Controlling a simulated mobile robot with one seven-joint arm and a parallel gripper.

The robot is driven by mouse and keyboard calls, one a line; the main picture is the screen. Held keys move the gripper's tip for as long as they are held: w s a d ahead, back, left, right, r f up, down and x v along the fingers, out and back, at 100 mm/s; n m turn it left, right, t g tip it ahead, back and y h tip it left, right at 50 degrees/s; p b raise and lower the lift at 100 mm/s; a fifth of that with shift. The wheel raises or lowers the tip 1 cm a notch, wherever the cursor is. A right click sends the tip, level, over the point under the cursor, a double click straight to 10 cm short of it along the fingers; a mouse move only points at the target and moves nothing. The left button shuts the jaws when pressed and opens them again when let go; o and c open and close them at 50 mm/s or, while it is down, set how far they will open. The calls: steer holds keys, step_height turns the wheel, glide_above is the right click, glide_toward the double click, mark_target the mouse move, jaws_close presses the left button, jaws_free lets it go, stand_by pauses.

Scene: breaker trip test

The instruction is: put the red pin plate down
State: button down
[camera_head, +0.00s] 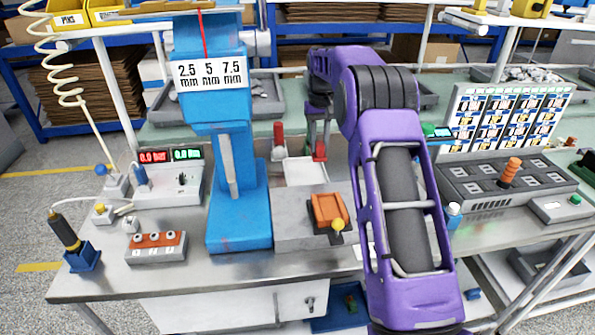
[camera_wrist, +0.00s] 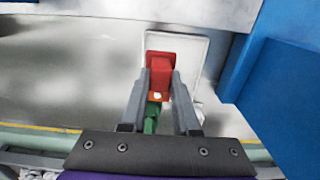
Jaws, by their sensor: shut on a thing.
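My gripper (camera_head: 320,138) is above the back of the workbench, pointing down, to the right of the blue press column. Its two fingers (camera_wrist: 158,88) are shut on the red pin plate (camera_wrist: 159,68), which also shows at the fingertips in the head view (camera_head: 320,152). A pale square tray (camera_wrist: 194,50) lies under and beside the red piece; the same tray shows in the head view (camera_head: 303,172). I cannot tell whether the red piece touches it. A green part (camera_wrist: 152,121) shows between the fingers, partly hidden.
The blue press (camera_head: 238,190) stands close beside the gripper. A grey block (camera_head: 290,232) with an orange fixture (camera_head: 327,208) is in front of the tray. Another red upright piece (camera_head: 278,135) stands behind it. A breaker panel (camera_head: 500,183) is at right.

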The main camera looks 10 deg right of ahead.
step_height(320, 180, down, 9)
steer(key=shift+f, duration=0.15)
steer(key=shift+f+b, duration=0.15)
steer(key=shift+b, duration=0.15)
steer(key=c, duration=0.7)
jaws_free()
steer(key=shift+o, duration=0.2)
step_height(320, 180, up, 12)
steer(key=shift+r+p, duration=0.1)
steer(key=shift+p, duration=0.45)
